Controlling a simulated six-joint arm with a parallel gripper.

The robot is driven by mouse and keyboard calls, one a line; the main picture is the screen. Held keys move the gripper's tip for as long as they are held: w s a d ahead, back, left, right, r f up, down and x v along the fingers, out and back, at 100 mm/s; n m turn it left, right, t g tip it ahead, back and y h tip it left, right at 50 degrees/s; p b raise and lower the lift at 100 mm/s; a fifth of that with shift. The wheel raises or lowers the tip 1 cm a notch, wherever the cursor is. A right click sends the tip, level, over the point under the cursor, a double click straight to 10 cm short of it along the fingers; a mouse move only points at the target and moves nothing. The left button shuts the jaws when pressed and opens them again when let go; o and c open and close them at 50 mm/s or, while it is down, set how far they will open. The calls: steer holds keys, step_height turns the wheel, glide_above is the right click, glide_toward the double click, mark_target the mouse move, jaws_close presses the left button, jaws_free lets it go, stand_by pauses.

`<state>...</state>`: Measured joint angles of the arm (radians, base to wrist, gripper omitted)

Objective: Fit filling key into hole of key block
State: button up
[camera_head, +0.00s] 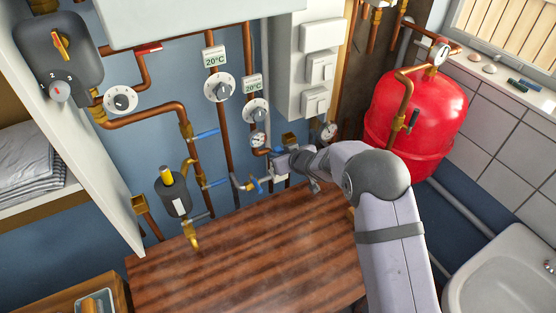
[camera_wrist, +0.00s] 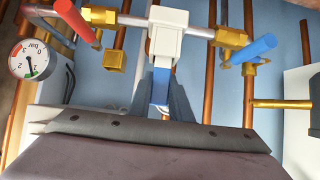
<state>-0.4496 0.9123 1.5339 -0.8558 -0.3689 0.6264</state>
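The key block (camera_wrist: 168,36) is a white block on the copper and brass pipework, at the upper middle of the wrist view. It also shows small in the head view (camera_head: 280,172), partly behind my gripper (camera_head: 290,160). The filling key (camera_wrist: 161,84) is a blue flat piece directly below the block. My gripper (camera_wrist: 163,105) appears closed around its lower part, with dark fingers on either side. The key's upper end meets the block's lower face in the picture. The hole is hidden, and I cannot tell how far the key is inside.
A red valve handle (camera_wrist: 76,22) and a blue one (camera_wrist: 254,48) flank the block. A pressure gauge (camera_wrist: 29,59) is at the left. In the head view, a wooden worktop (camera_head: 245,250) lies below the pipes, and a red tank (camera_head: 415,115) stands right.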

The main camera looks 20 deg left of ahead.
jaws_close()
step_height(320, 180, up, 10)
steer(key=p, duration=0.2)
steer(key=shift+p, duration=0.4)
steer(key=shift+d, duration=0.1)
